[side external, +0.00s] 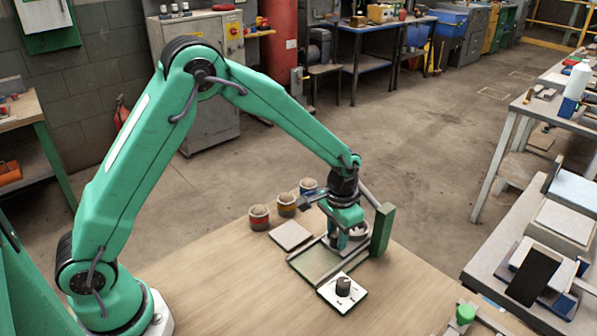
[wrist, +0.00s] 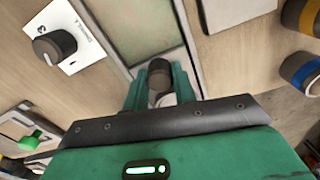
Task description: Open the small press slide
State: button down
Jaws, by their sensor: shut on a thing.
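The small press (side external: 318,262) stands on the wooden table, with a flat greenish bed in a pale frame and a green upright block (side external: 382,229) at its right. My gripper (side external: 347,238) is over the far end of the bed, pointing down. In the wrist view my green fingers (wrist: 159,92) are shut on a dark round knob (wrist: 159,69) at the near end of the pale-framed bed (wrist: 150,32). The fingers and palm hide the knob's base, so I cannot tell how far the slide is open.
A white plate with a black dial (side external: 343,287) lies in front of the press; the dial also shows in the wrist view (wrist: 54,47). A flat grey tile (side external: 291,235) and several banded jars (side external: 259,217) stand behind and left. The left tabletop is clear.

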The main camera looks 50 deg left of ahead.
jog(key=shift+s, duration=4.4)
jog(key=c, duration=1.1)
grip_release()
jog(key=shift+r, duration=0.1)
notch_tip(320, 180, up, 8)
jog(key=shift+f, duration=0.1)
